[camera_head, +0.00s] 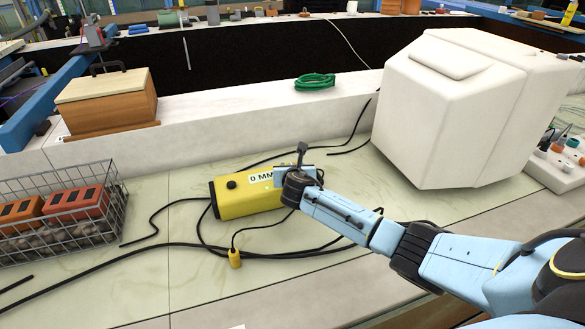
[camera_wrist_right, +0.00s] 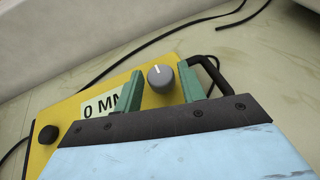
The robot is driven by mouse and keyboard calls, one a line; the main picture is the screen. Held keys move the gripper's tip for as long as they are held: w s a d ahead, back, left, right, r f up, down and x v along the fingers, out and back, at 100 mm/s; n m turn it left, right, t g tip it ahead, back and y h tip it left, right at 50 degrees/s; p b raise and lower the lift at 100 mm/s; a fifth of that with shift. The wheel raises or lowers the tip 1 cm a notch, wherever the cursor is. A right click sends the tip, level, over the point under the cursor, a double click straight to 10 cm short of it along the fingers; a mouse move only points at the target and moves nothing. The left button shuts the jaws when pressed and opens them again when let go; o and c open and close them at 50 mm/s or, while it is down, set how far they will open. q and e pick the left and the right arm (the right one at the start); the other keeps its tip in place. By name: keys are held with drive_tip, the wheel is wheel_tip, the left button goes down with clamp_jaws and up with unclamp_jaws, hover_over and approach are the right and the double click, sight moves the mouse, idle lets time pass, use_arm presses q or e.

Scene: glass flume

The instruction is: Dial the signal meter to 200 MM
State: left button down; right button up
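The signal meter (camera_head: 240,197) is a yellow box with black ends on the pale bench, in the middle of the head view. Its white label (camera_head: 261,178) reads 0 MM. In the right wrist view the meter (camera_wrist_right: 68,112) shows a grey knob (camera_wrist_right: 161,79) with a white mark pointing up and slightly left. My right gripper (camera_wrist_right: 160,71) is open, its two green fingers on either side of the knob with gaps showing. In the head view the right gripper (camera_head: 299,176) covers the meter's right end and hides the knob. My left gripper is not in view.
A wire basket (camera_head: 112,202) with orange blocks stands at left. A wooden box (camera_head: 105,102) and a coiled green hose (camera_head: 315,81) sit on the ledge behind. A large white casing (camera_head: 430,115) stands at right. Black cables and a yellow plug (camera_head: 234,258) lie around the meter.

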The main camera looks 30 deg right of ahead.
drive_tip(key=c, duration=0.7)
drive_tip(key=shift+o, duration=0.2)
